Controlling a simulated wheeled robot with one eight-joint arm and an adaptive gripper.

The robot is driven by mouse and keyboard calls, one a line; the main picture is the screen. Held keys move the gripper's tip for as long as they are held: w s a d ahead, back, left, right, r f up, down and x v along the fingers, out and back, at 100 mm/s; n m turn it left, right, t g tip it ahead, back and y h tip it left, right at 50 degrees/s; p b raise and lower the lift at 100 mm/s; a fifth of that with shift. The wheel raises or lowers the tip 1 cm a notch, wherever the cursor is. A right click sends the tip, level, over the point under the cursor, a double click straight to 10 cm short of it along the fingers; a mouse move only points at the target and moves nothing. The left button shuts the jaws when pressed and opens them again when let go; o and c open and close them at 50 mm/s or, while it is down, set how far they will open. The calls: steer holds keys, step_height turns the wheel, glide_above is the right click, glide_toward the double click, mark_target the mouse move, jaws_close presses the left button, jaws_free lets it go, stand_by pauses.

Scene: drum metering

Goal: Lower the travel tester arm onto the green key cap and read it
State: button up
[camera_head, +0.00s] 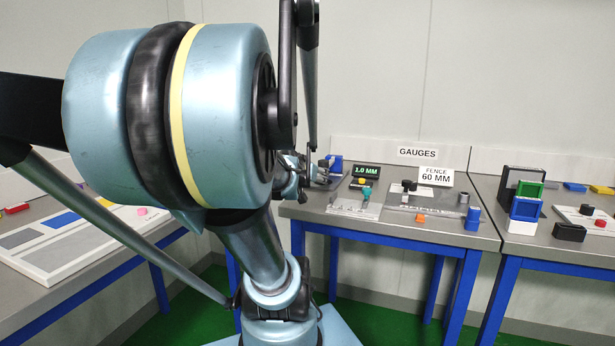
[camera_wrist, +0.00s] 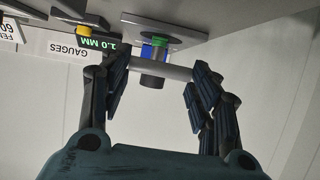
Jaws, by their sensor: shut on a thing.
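In the wrist view, which is upside down, my gripper (camera_wrist: 162,88) has its two dark fingers at either end of a grey bar (camera_wrist: 180,73), which looks like the tester arm. A dark cylinder (camera_wrist: 152,81) sits at the bar's middle, on the near side. The green key cap (camera_wrist: 157,57) shows just beyond the bar, beside a blue block (camera_wrist: 147,50) on a grey plate (camera_wrist: 185,37). I cannot tell whether the bar touches the cap. A display (camera_head: 366,171) reads 1.0 MM. In the head view my gripper (camera_head: 308,173) is partly hidden by my arm.
A yellow button (camera_wrist: 84,30) stands by the display. A panel of coloured pads (camera_head: 70,235) lies on the left table.

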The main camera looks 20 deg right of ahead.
steer(key=shift+s+a+f, duration=0.2)
steer(key=shift+s+f, duration=0.1)
steer(key=shift+f, duration=0.25)
steer(key=o, duration=1.3)
steer(key=shift+o, duration=1.1)
steer(key=shift+w+f, duration=0.1)
steer(key=shift+f, duration=0.05)
steer(key=shift+w+f, duration=0.35)
steer(key=shift+w, duration=0.25)
steer(key=shift+s+r, duration=0.45)
steer(key=shift+v, duration=3.5)
steer(key=shift+a, duration=0.2)
